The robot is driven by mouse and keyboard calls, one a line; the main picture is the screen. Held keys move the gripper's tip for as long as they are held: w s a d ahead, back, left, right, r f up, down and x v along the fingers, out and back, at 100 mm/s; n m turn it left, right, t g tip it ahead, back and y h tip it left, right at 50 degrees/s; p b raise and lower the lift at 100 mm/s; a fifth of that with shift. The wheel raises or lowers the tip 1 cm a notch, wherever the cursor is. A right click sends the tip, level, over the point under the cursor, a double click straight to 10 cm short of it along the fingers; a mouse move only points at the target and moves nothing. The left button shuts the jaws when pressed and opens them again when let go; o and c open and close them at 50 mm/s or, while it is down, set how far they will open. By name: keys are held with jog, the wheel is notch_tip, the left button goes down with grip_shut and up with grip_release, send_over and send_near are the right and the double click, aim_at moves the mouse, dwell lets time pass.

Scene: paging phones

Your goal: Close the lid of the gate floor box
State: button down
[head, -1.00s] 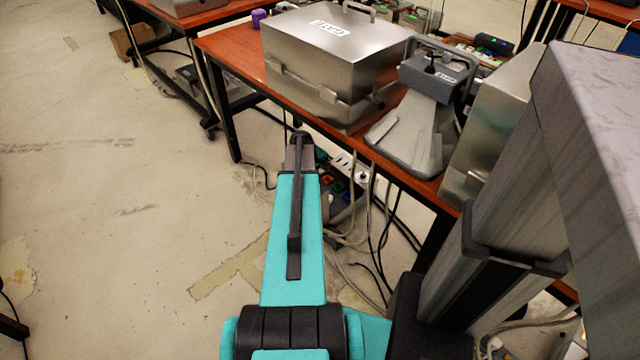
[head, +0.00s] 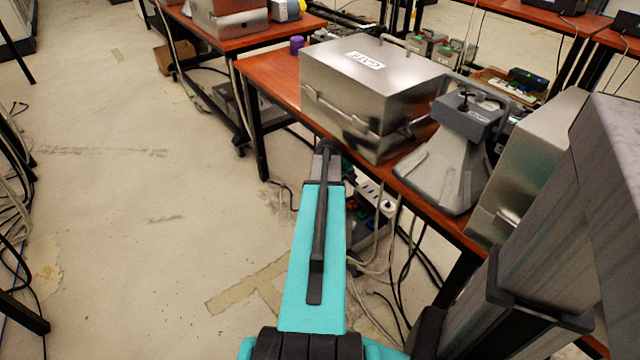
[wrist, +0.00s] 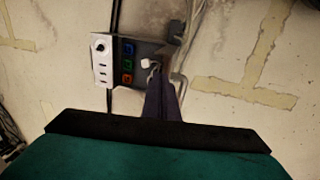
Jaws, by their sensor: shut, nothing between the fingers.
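A large metal box (head: 350,95) with a white label that seems to read GATE stands on the near table in the head view. Its top looks down or nearly so; I cannot tell if it is fully shut. On the floor below the table edge lies a dark unit with blue, red and green sockets (wrist: 127,63), perhaps the floor box; no lid on it can be made out. My gripper (wrist: 161,72) is shut and empty, pointing down over the floor beside this unit. In the head view my gripper (head: 329,148) is mostly hidden by the arm.
A white power strip (wrist: 101,62) lies along the socket unit, with cables around it. The red-brown table (head: 270,80) and its black leg (head: 255,140) stand beyond my arm. A grey device (head: 445,150) stands on the table.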

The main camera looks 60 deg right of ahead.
jog(key=w+a+f+n+p, duration=0.2)
jog(key=w+a+n+p, duration=0.15)
jog(key=w+a, duration=1)
jog(key=w+a+f+n+y+p, duration=0.1)
jog(key=w+a+p, duration=0.15)
jog(key=a, duration=0.45)
jog(key=w+a+f+n+p, duration=0.1)
jog(key=w+a+f, duration=0.1)
jog(key=w+a, duration=0.3)
jog(key=w+a+f+n+y+p, duration=0.1)
jog(key=w+a+n+p, duration=0.1)
jog(key=a, duration=0.6)
jog(key=s+a+f+n+g+p, duration=0.1)
jog(key=s+a+p, duration=0.1)
jog(key=a, duration=0.7)
jog(key=s+a+f+n+g+p, duration=0.1)
jog(key=s+a+p, duration=0.1)
jog(key=a, duration=0.7)
jog(key=s+a+r+m+g+p, duration=0.1)
jog(key=s+a+m+g+p, duration=0.1)
jog(key=s+a, duration=1.1)
jog(key=shift+s+m+y+p, duration=0.35)
jog(key=shift+m+p, duration=0.15)
jog(key=shift+m, duration=0.35)
